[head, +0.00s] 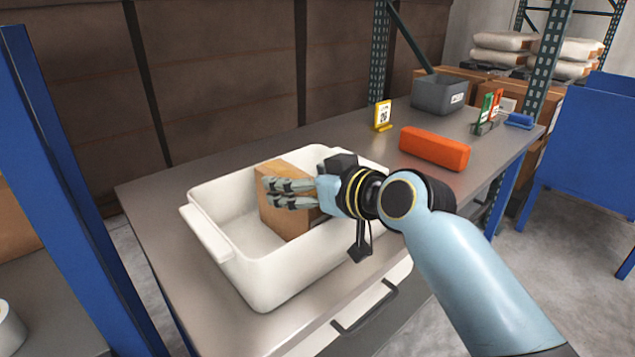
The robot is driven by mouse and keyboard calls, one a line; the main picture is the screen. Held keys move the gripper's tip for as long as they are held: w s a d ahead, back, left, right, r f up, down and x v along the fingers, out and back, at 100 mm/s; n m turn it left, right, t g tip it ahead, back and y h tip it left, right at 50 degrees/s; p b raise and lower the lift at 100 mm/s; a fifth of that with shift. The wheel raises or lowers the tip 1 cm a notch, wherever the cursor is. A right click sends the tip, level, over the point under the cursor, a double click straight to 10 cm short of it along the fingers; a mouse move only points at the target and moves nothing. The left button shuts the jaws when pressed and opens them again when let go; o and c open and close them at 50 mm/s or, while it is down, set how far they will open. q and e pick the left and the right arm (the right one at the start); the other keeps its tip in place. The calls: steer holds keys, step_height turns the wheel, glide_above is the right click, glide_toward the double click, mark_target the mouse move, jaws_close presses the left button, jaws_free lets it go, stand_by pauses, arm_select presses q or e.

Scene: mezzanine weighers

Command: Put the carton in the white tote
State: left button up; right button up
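The carton (272,212) is a brown box inside the white tote (235,262), toward its right side. It looks slightly tilted, and its lower part on the right is hidden by the tote wall and my gripper. The tote stands on the grey metal bench. My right gripper (268,193) reaches in from the right over the tote's wall, its two fingers pointing left across the carton. A narrow gap shows between the fingers. Whether they grip the carton or only lie against it is unclear. My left gripper is out of view.
On the bench (160,197) are an orange block (434,149), a yellow-framed sign (383,116), a grey bin (440,94), a green and red rack (487,110) and a blue item (519,121). A blue post (70,170) stands at left. The bench is clear behind the tote.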

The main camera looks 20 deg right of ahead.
steer(key=v, duration=1.1)
steer(key=shift+s+p, duration=0.35)
steer(key=shift+p, duration=0.1)
steer(key=shift+r, duration=0.1)
steer(key=s+d+f+m+g+h, duration=0.1)
steer(key=s+d+f+g+h, duration=0.2)
steer(key=s, duration=0.4)
steer(key=s+d+f+m+g+h, duration=0.15)
steer(key=s+f+g, duration=0.25)
steer(key=s, duration=0.4)
steer(key=s+d+f+m+g+h, duration=0.1)
steer(key=s+d+f+g, duration=0.25)
steer(key=s, duration=0.35)
step_height(320, 180, down, 24)
steer(key=s+d+g, duration=0.1)
steer(key=d, duration=0.1)
steer(key=s+f+g, duration=0.1)
steer(key=s+f, duration=1.7)
steer(key=s, duration=0.1)
steer(key=shift+s+d+f, duration=0.25)
steer(key=shift+s+d, duration=0.1)
steer(key=shift+d, duration=0.1)
